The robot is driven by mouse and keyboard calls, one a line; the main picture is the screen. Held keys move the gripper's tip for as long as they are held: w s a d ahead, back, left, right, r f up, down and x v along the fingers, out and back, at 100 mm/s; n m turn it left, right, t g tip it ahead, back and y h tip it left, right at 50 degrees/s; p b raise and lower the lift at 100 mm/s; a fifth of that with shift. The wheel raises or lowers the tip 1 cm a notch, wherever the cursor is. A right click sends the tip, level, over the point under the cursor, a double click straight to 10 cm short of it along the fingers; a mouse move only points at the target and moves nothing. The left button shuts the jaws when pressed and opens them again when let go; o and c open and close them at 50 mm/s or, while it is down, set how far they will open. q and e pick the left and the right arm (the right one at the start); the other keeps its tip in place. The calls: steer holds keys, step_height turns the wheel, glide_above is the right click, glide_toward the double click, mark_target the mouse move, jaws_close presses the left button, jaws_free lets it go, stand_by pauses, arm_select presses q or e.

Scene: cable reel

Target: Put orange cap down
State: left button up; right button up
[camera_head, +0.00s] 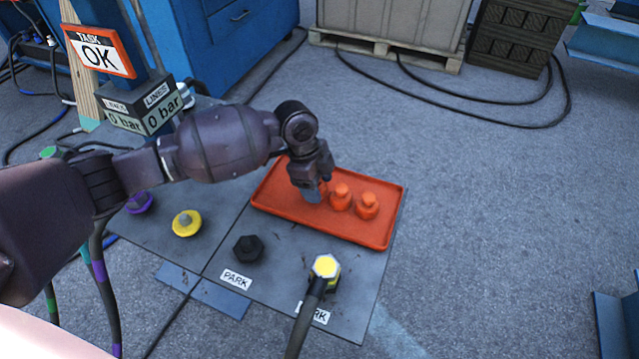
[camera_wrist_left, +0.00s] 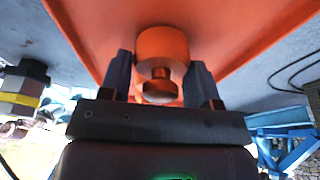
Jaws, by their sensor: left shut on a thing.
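My left gripper (camera_head: 312,192) is over the orange tray (camera_head: 275,205) and points down. It is shut on an orange cap, mostly hidden behind the fingers in the head view. In the left wrist view, this orange cap (camera_wrist_left: 162,48) sits between the two fingers (camera_wrist_left: 161,82), with the tray's orange surface right behind it. I cannot tell whether the cap touches the tray floor. Two more orange caps, the middle one (camera_head: 341,197) and the right one (camera_head: 367,207), stand upright in the tray, close to the held cap's right. My right gripper is not in view.
The grey plate (camera_head: 275,275) in front of the tray carries a black hex fitting (camera_head: 248,248) and a yellow-topped hose end (camera_head: 325,268). A yellow cap (camera_head: 186,223) and a purple cap (camera_head: 140,202) are at the left. The tray's right end and front strip are free.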

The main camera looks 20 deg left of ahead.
arm_select(q)
steer(key=shift+f, duration=0.35)
steer(key=shift+r, duration=0.2)
steer(key=shift+f, duration=0.15)
steer(key=o, duration=1)
